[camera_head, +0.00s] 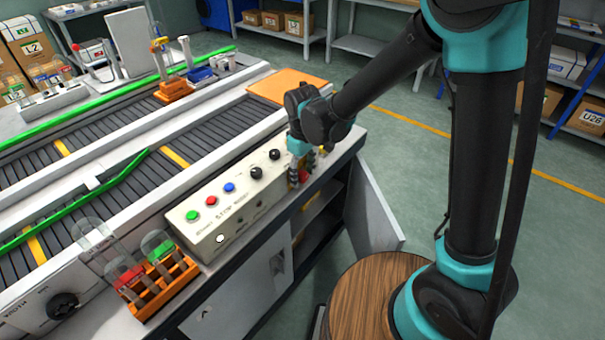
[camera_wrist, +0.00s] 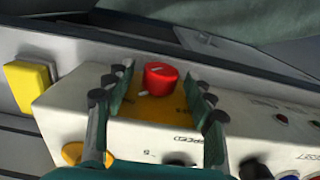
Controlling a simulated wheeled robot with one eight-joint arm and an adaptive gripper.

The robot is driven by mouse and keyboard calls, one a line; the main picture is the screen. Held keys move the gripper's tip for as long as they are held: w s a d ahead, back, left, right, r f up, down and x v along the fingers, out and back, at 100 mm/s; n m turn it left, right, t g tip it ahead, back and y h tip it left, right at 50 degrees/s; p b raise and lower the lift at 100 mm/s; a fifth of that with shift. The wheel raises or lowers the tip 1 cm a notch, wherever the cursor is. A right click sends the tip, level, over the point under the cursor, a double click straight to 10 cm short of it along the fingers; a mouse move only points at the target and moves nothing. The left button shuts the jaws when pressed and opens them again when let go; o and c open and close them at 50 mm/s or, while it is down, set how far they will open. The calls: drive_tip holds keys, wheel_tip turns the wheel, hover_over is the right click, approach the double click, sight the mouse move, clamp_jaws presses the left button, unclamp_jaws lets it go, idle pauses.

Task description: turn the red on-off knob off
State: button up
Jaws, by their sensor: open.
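The red on-off knob (camera_wrist: 160,77) sits on a yellow plate (camera_wrist: 150,108) on the side of the off-white control box (camera_head: 217,222). A small white pointer shows at the knob's lower left in the wrist view. My gripper (camera_wrist: 156,84) is open, with one finger on each side of the knob and a visible gap on both sides. In the head view my gripper (camera_head: 301,170) is at the right end of the control box and mostly hides the knob.
A yellow block (camera_wrist: 28,86) is left of the box in the wrist view. Green, red and blue buttons and black knobs (camera_head: 256,172) are on the box top. An orange rack (camera_head: 160,285) with tubes stands at its left end. A conveyor (camera_head: 130,180) runs behind.

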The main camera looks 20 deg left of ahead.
drive_tip(key=shift+f, duration=0.1)
drive_tip(key=shift+c, duration=0.4)
drive_tip(key=c, duration=1.1)
drive_tip(key=t, duration=0.1)
drive_tip(key=t+h, duration=0.1)
drive_tip(key=t, duration=0.1)
drive_tip(key=shift+s+a, duration=0.15)
drive_tip(key=shift+s, duration=0.1)
drive_tip(key=shift+s+f+t+h, duration=0.15)
drive_tip(key=shift+t+h, duration=0.75)
drive_tip(key=shift+t, duration=1)
drive_tip(key=o, duration=1.2)
